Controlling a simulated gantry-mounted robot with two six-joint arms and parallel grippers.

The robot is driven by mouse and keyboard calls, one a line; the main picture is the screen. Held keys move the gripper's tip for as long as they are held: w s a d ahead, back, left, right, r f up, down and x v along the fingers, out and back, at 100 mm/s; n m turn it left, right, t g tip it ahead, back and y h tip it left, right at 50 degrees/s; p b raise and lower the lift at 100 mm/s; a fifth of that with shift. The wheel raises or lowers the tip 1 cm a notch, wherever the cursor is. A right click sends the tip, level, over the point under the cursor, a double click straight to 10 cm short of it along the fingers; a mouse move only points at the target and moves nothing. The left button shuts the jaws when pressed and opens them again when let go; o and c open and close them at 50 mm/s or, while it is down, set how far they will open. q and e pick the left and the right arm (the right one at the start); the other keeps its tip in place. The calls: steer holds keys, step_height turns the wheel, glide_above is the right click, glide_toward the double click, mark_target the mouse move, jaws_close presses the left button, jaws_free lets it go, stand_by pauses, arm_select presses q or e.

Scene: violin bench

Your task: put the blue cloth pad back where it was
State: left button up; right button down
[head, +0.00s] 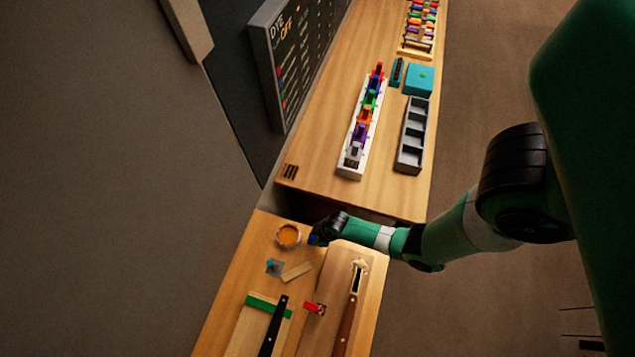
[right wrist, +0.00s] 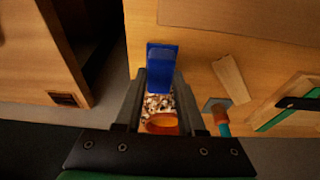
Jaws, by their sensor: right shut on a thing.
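The blue cloth pad (right wrist: 162,62) stands out from between the fingertips of my right gripper (right wrist: 159,88) in the right wrist view. My right gripper is shut on it. In the head view the pad (head: 313,239) shows as a small blue patch at the tip of my right gripper (head: 318,236), near the far end of the front bench. A round dish with orange contents (head: 288,236) stands just left of the gripper. My left gripper is not in view.
A second bench behind, across a dark gap, bears a rack of coloured pieces (head: 362,123) and a grey tray (head: 411,135).

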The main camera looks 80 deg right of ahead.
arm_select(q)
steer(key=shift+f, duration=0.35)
arm_select(e)
steer(key=shift+f, duration=0.7)
steer(key=shift+f, duration=0.2)
steer(key=c, duration=0.5)
jaws_free()
steer(key=shift+r, duration=0.1)
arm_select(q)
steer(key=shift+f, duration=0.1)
arm_select(e)
steer(key=p+v, duration=0.4)
steer(key=v, duration=0.3)
steer(key=shift+r, duration=0.4)
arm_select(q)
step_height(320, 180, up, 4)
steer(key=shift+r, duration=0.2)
arm_select(e)
steer(key=shift+s, duration=0.1)
